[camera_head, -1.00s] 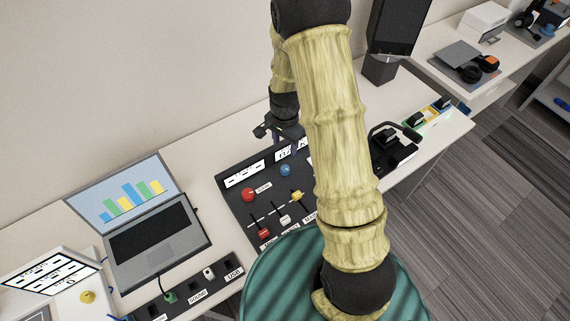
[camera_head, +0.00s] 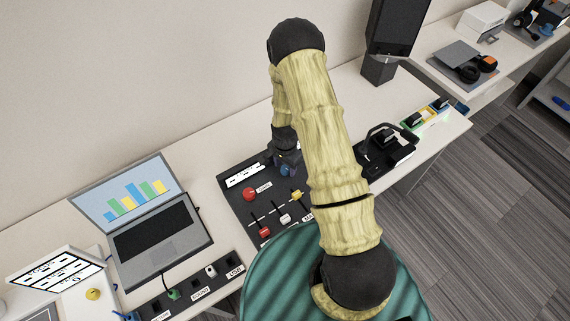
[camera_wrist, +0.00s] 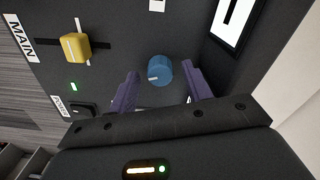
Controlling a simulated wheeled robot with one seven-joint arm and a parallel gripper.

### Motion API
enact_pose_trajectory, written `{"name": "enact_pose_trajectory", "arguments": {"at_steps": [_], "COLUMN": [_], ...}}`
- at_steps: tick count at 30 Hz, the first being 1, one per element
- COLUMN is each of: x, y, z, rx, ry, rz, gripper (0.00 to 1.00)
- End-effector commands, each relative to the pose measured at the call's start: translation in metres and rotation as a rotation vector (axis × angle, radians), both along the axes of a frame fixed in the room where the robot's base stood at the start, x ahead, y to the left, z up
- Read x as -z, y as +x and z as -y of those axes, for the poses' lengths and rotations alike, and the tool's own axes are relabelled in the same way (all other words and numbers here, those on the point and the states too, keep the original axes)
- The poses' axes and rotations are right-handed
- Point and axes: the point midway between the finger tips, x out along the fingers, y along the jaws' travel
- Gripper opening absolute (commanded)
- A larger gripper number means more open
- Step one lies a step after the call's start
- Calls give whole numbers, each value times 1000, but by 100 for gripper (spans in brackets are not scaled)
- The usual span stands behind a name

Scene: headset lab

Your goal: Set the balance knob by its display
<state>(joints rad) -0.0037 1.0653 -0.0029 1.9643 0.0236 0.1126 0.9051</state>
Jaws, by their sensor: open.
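The blue balance knob (camera_wrist: 160,71) with a white pointer mark sits on the dark mixer panel (camera_wrist: 125,15). In the wrist view it lies just ahead of and between the purple fingertips of my gripper (camera_wrist: 160,82), which is open with a gap on both sides of the knob. In the head view my gripper (camera_head: 285,165) is over the blue knob (camera_head: 287,171), largely covering it. A display (camera_wrist: 236,20) with a black mark on white shows only in part at the top right of the wrist view.
A red knob (camera_head: 249,194), a yellow slider (camera_head: 296,195), a white slider (camera_head: 285,218) and a red slider (camera_head: 264,231) are on the same panel. A laptop (camera_head: 160,235) stands left. A black headset stand (camera_head: 385,145) is to the right.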

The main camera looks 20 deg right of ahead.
Motion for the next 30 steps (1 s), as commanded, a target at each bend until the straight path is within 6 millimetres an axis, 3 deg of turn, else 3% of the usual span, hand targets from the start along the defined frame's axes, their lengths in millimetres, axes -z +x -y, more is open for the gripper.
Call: {"name": "enact_pose_trajectory", "arguments": {"at_steps": [7, 14, 30], "x": [1, 0, 1], "y": [0, 0, 1], "z": [0, 0, 0], "rx": [0, 0, -97], "ry": [1, 0, 0], "rz": [1, 0, 2], "gripper": [49, 6, 5]}}
